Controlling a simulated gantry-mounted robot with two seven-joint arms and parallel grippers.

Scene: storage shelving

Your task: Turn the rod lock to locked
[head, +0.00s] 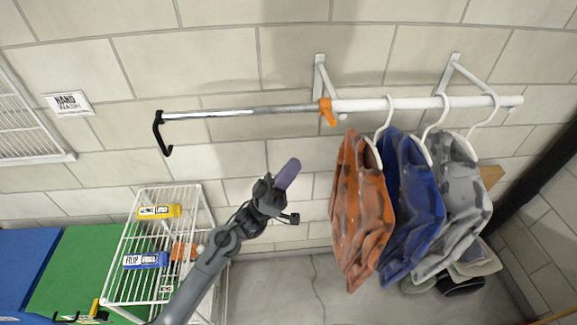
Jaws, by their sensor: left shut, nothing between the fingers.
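The hanging rod runs across the wall. Its thin metal section (262,110) ends at the left in a black hook (161,134), and its thicker white section (365,104) is on the right. The orange rod lock (327,112) sits at the joint between the two sections. My left gripper (291,168) is shut and empty, below and left of the lock and apart from it. Its fingers point up and right. My right gripper is not in view.
Orange (361,210), blue (411,205) and grey (452,205) garments hang from white hangers just right of the lock. Two white brackets (320,78) hold the rod. A white wire rack (125,245) with labelled boxes stands lower left.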

